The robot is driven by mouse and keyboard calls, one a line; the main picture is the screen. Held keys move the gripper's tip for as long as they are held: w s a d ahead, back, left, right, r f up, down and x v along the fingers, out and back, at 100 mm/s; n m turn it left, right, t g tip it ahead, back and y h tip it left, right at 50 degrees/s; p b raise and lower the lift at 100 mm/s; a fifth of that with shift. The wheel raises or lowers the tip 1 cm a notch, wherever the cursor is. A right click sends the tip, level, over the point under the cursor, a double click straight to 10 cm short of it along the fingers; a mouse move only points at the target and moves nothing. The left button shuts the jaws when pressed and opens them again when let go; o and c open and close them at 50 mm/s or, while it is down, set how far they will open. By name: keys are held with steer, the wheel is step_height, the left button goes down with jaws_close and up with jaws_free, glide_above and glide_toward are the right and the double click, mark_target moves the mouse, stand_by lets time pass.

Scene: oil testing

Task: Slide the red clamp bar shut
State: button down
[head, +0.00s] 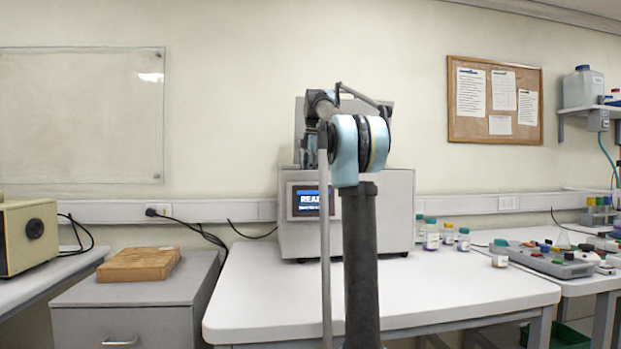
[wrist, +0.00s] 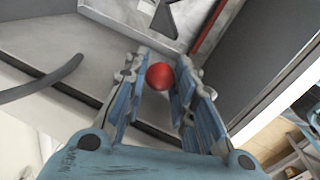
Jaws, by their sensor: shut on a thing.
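In the wrist view my gripper (wrist: 162,66) has its blue-padded fingers on either side of a round red knob (wrist: 160,77), shut on it. A thin red bar (wrist: 207,30) runs along an edge of the grey machine interior, above and right of the knob. How the knob joins the bar is not clear. In the head view the grey testing machine (head: 290,238) stands on the white bench, its lit screen (head: 307,201) partly covered by my arm. My gripper, the knob and the red bar are hidden there.
The white bench (head: 255,308) is mostly clear in front of the machine. Small capped bottles (head: 431,237) stand to its right, beside a grey tray (head: 547,259) of small parts. A dark curved hose or cable (wrist: 42,84) shows beside my gripper.

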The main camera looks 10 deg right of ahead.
steer(key=shift+w, duration=0.25)
steer(key=c, duration=1.3)
jaws_free()
steer(key=shift+w, duration=0.1)
step_height(320, 180, up, 12)
steer(key=s, duration=0.2)
steer(key=shift+s+d+f, duration=0.15)
steer(key=shift+d+f, duration=0.05)
